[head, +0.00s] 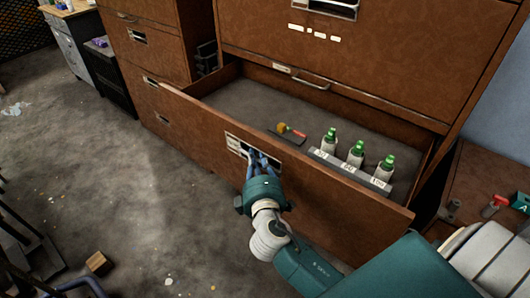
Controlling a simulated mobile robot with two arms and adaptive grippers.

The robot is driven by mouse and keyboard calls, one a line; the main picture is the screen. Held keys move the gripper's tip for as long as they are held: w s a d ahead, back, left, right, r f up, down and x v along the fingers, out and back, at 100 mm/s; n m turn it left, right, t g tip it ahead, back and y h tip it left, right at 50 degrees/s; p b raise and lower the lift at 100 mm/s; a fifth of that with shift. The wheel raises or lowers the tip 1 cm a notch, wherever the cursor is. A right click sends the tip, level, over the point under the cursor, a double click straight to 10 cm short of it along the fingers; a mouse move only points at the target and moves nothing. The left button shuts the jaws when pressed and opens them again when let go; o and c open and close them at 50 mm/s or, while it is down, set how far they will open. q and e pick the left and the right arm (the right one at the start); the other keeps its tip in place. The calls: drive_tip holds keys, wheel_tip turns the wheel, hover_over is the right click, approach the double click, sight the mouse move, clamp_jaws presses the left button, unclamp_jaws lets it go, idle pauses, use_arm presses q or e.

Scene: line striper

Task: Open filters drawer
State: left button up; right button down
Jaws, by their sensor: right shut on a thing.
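A wide brown drawer (210,121) stands pulled out from the large brown cabinet (370,45), with its grey inside showing. Its front has a pale handle plate (310,174) with a dark recess. My right gripper (256,160) is at this recess, shut on the drawer's handle; the fingertips are partly hidden there. In the drawer stand several white bottles with green caps (355,154) behind a labelled strip, and a small red and yellow item (289,130) lies to their left. My left gripper is not in view.
Another brown drawer cabinet (165,60) stands shut at the left. A low brown surface (480,185) with a red-handled tool (494,205) is at the right. A small wooden block (99,263) lies on the grey floor, which is mostly clear left of the drawer.

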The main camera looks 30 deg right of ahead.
drive_tip(key=shift+s+a+f, duration=0.1)
drive_tip(key=shift+s+a, duration=0.1)
drive_tip(key=shift+a, duration=0.3)
drive_tip(key=shift+s+a, duration=0.15)
drive_tip(key=shift+a, duration=0.35)
drive_tip(key=c, duration=2)
unclamp_jaws()
drive_tip(key=shift+w, duration=0.1)
drive_tip(key=v, duration=1.2)
